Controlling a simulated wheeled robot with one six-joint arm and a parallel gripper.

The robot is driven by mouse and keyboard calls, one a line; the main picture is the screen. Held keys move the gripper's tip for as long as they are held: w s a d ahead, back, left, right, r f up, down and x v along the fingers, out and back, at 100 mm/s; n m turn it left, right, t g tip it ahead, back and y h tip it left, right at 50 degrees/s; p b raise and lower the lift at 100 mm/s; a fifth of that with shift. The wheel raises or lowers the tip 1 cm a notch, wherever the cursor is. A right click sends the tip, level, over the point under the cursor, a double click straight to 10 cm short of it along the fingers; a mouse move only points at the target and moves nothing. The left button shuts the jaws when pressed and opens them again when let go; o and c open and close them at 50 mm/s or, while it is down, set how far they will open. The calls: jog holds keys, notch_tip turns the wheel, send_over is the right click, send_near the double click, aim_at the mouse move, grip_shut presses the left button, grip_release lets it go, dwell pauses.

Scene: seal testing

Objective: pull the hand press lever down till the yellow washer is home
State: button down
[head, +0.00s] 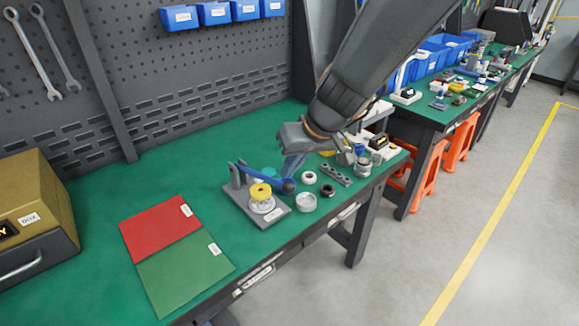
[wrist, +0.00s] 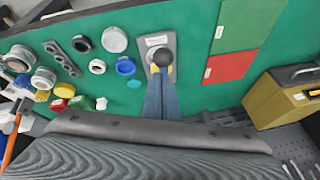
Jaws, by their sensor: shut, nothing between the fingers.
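The hand press stands on a grey base plate (head: 277,217) near the table's front edge. Its blue lever (head: 256,177) slopes down to the right from the upright to a dark round knob (head: 288,187). The yellow washer (head: 260,191) is under the lever, above a white round seat (head: 262,205); I cannot tell how far down it sits. My gripper (head: 288,176) is shut and empty, pointing down with its tips close above the knob; contact is unclear. In the wrist view, the shut fingers (wrist: 160,78) reach the dark knob (wrist: 163,56) and hide much of the press.
A red mat (head: 160,231) and a green mat (head: 185,272) lie left of the press. A brown box (head: 35,215) stands far left.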

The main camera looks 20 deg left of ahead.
jog(key=shift+s+d+f+b, duration=0.2)
jog(key=shift+d+f+b, duration=0.1)
jog(key=shift+f+b, duration=0.65)
jog(key=shift+s+d+f+b, duration=0.15)
jog(key=shift+d+f+b, duration=0.15)
jog(key=shift+f+b, duration=0.65)
jog(key=shift+r, duration=0.3)
jog(key=shift+w+a+r, duration=0.15)
jog(key=shift+w+r, duration=0.1)
jog(key=shift+r, duration=0.25)
jog(key=w+v, duration=0.2)
jog(key=v, duration=0.9)
jog(key=s+d+f+m+h, duration=0.1)
jog(key=s+d+f+m, duration=0.1)
jog(key=d, duration=0.8)
jog(key=s+d+f+m+h, duration=0.2)
jog(key=d+f, duration=0.5)
jog(key=d, duration=0.4)
jog(key=s+d+f+m+g+h, duration=0.1)
jog(key=s+d+f+m, duration=0.3)
jog(key=d, duration=0.6)
jog(key=shift+s+d+f+h, duration=0.15)
jog(key=shift+s+f+h, duration=0.2)
jog(key=shift+f+h, duration=0.3)
